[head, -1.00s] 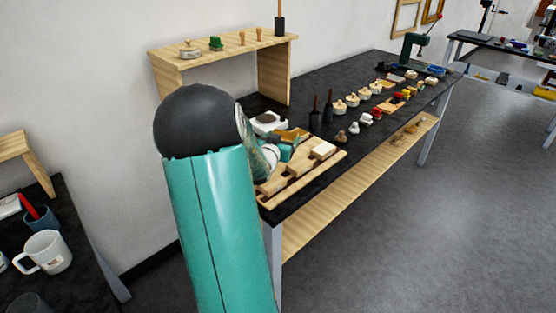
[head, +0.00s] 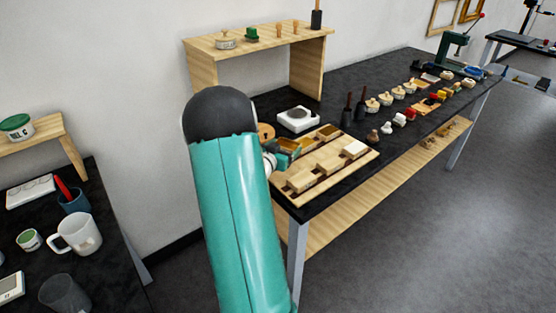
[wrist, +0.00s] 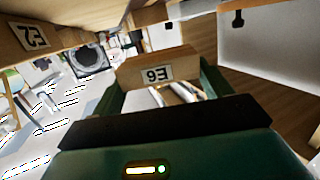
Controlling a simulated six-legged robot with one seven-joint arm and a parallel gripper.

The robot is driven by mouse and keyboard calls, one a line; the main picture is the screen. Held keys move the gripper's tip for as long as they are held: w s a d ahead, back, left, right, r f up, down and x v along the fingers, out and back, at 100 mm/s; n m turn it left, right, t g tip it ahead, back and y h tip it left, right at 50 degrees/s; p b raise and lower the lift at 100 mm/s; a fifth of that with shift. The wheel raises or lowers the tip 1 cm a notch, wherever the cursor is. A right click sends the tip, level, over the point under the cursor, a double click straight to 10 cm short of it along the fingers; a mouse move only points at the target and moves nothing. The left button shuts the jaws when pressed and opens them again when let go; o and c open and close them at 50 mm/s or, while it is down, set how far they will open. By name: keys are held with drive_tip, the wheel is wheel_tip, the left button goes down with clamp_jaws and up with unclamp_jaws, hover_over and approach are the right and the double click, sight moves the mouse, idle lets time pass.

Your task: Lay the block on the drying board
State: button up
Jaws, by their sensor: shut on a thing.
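In the wrist view, a wooden block (wrist: 158,69) with a white label sits between the two green fingers of my gripper (wrist: 162,88), which is shut on it. In the head view my gripper (head: 284,156) shows as a small teal part at the near end of the bench, mostly hidden behind my arm. The held block cannot be told apart there. The pale slatted wooden board (head: 339,178), seemingly the drying board, lies beside it at the bench's near corner, with several light blocks (head: 330,165) on it.
Another labelled wooden piece (wrist: 30,37) is close at upper left in the wrist view. A white square device (head: 298,119) and dark-handled tools (head: 347,109) stand behind the board. A wooden riser (head: 258,46) stands at the wall. Open floor (head: 440,230) lies to the right.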

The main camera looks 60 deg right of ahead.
drive_tip(key=shift+w+a+f, duration=0.15)
drive_tip(key=shift+w+f, duration=0.45)
drive_tip(key=shift+f, duration=0.1)
drive_tip(key=shift+w+a+f, duration=0.1)
drive_tip(key=shift+w+f, duration=0.15)
drive_tip(key=shift+f, duration=0.75)
drive_tip(key=shift+w+a+f, duration=0.1)
drive_tip(key=shift+w+f, duration=0.1)
drive_tip(key=shift+f, duration=0.8)
drive_tip(key=shift+f, duration=0.1)
drive_tip(key=o, duration=1)
drive_tip(key=shift+d, duration=0.1)
